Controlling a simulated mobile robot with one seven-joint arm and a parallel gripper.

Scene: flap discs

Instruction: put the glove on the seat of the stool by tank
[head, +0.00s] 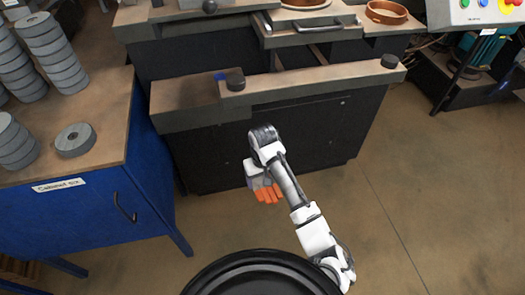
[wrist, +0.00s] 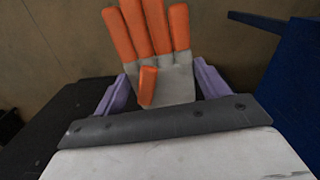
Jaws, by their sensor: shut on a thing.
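The glove (head: 266,192) is grey with orange fingers. In the head view it hangs at the end of my arm, in front of the dark bench. In the wrist view the glove (wrist: 165,60) lies between the purple fingers of my gripper (wrist: 158,88), its orange fingers pointing away from me. My gripper is shut on the grey palm part. In the head view my gripper's fingers are mostly hidden behind the wrist. I see no stool seat or tank that I can make out for sure in either view.
A blue cabinet (head: 85,213) with stacked grey discs (head: 50,45) stands at the left. A dark bench (head: 280,140) with a wooden top is just beyond the glove. Open brown floor (head: 430,190) lies to the right.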

